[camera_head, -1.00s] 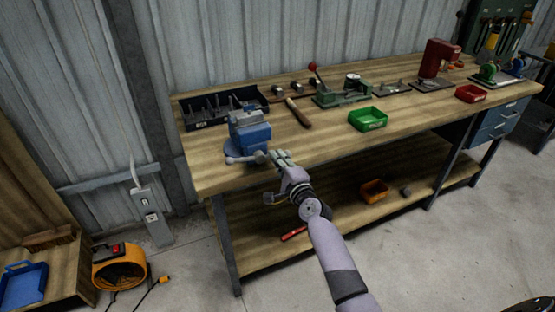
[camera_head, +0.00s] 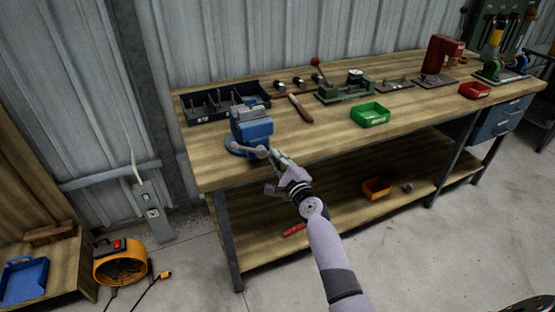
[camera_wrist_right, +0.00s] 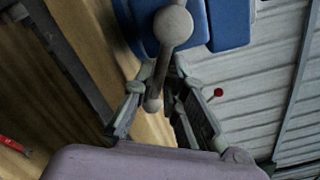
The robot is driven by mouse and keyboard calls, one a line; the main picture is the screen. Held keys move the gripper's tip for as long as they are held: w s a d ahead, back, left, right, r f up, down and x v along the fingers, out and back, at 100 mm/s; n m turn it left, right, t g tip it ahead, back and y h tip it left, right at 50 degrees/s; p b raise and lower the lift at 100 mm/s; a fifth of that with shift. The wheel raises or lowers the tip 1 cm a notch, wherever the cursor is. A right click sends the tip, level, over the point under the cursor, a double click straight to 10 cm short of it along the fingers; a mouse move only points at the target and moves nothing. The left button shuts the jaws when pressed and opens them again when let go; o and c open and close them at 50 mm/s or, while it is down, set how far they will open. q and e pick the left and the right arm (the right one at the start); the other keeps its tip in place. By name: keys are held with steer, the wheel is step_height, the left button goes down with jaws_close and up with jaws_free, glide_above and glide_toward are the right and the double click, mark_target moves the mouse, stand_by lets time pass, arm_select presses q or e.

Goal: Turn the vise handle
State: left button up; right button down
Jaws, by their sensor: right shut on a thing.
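The blue vise (camera_head: 251,128) is on the bench near its front left corner. Its grey handle (camera_head: 256,153) is at the front. In the right wrist view, the handle shows as a bar with a large round hub (camera_wrist_right: 173,26) on the vise (camera_wrist_right: 228,24) and a rounded end (camera_wrist_right: 152,104) between the fingers. My right gripper (camera_head: 276,158) is at the handle's right end, in front of the vise. In the right wrist view, my right gripper (camera_wrist_right: 163,92) is shut on the handle, with a finger on each side. My left gripper is not in view.
On the wooden bench (camera_head: 330,135) are a dark tray (camera_head: 205,119), a hammer (camera_head: 300,108), a green bin (camera_head: 370,115) and a green fixture (camera_head: 345,90).

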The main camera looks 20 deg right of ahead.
steer(key=shift+a+f, duration=0.1)
steer(key=shift+f, duration=0.1)
steer(key=c, duration=1.6)
jaws_free()
steer(key=shift+r, duration=0.15)
steer(key=shift+s, duration=0.1)
steer(key=s, duration=1.2)
steer(key=shift+d, duration=0.25)
